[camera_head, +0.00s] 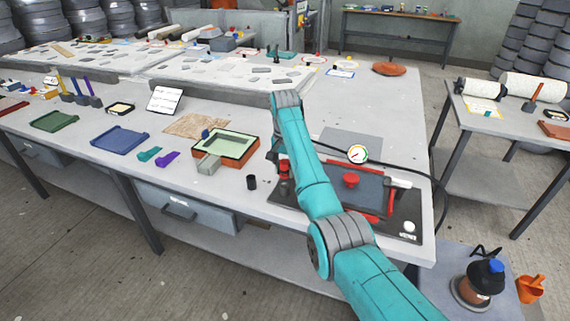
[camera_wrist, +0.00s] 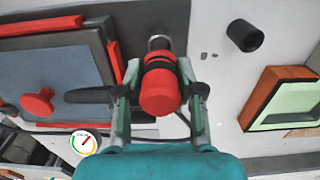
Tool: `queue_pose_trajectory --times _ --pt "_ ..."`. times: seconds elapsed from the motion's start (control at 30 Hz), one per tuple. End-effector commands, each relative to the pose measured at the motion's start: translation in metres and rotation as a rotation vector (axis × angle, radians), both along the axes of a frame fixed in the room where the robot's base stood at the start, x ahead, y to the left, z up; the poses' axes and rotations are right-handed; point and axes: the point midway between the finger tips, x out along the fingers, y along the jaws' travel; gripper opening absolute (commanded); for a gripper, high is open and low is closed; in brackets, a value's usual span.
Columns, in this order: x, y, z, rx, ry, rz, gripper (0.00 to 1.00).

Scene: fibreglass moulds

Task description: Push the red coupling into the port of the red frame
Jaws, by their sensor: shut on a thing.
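My gripper (camera_wrist: 160,70) is shut on the red coupling (camera_wrist: 160,92), a short red cylinder with a black band, with one finger on each side. A short grey metal piece (camera_wrist: 158,42) shows just beyond the coupling; I cannot tell whether it is the port or whether they touch. The red frame (camera_wrist: 115,62) lies left of the gripper around a dark panel with a red knob (camera_wrist: 37,103). In the head view the red frame (camera_head: 372,217) is partly behind my arm. The coupling (camera_head: 284,169) shows at the frame's left side.
A pressure gauge (camera_head: 357,154) stands behind the frame, with a black hose running right. A small black cup (camera_head: 252,182) and an orange-brown mould with a pale green inside (camera_head: 236,146) are on the table to the left. Blue and green trays lie farther left.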

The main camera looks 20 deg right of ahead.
Motion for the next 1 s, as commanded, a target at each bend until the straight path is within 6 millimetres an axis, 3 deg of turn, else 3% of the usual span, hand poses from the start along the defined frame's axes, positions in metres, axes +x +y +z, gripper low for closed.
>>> queue_pose_trajectory --times 0.4,1.0 --pt "0.000 0.000 -0.030 0.000 0.000 0.000 0.00" --pt "0.000 0.000 -0.032 0.000 0.000 0.000 0.00"
